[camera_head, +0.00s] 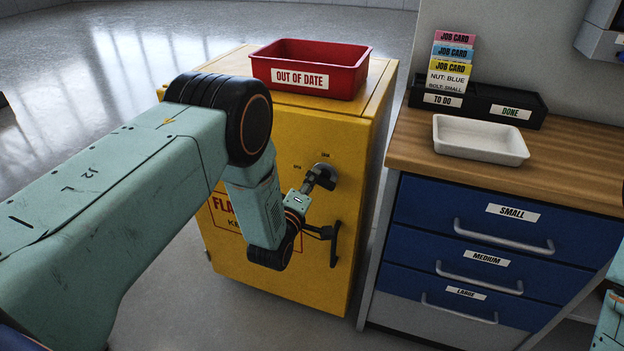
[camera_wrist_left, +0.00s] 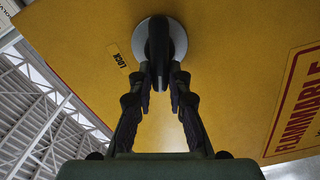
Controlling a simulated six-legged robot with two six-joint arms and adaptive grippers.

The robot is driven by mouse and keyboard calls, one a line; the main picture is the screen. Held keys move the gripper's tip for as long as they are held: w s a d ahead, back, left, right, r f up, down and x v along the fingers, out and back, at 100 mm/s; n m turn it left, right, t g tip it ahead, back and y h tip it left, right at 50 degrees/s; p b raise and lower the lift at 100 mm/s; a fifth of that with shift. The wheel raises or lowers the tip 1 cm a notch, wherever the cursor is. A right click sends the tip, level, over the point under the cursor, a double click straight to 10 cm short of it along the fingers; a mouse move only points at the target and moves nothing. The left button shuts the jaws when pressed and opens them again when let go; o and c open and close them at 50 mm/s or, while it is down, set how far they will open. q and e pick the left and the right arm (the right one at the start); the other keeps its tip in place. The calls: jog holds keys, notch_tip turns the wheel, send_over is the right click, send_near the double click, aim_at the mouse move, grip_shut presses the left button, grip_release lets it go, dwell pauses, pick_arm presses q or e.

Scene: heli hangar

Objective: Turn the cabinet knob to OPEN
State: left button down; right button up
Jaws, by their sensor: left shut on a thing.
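The yellow cabinet (camera_head: 285,125) stands in the middle of the head view. Its dark knob (camera_head: 325,173) is high on the front door, near the right edge. In the wrist view the knob (camera_wrist_left: 160,38) has a round grey base and a black grip bar. A LOCK label (camera_wrist_left: 122,57) sits beside it there. Two small marks near the knob are too small to read surely in the head view. My left gripper (camera_head: 312,183) is shut on the knob, its fingers (camera_wrist_left: 160,85) on either side of the bar. My right gripper is out of view.
A red OUT OF DATE bin (camera_head: 312,52) stands on the cabinet. A black door handle (camera_head: 335,243) is below the knob. At right, a wooden worktop (camera_head: 408,142) over blue drawers (camera_head: 480,225) holds a white tray (camera_head: 480,152) and a card rack (camera_head: 480,106).

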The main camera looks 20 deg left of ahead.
pick_arm(q)
jog(key=shift+a+f+n, duration=0.1)
jog(key=shift+f+n, duration=0.1)
jog(key=shift+n, duration=0.7)
jog(key=shift+f+n, duration=0.15)
jog(key=shift+n, duration=0.75)
jog(key=c, duration=1.3)
grip_release()
jog(key=shift+s, duration=0.1)
jog(key=s, duration=1.2)
jog(key=shift+a, duration=0.2)
jog(key=shift+w, duration=0.1)
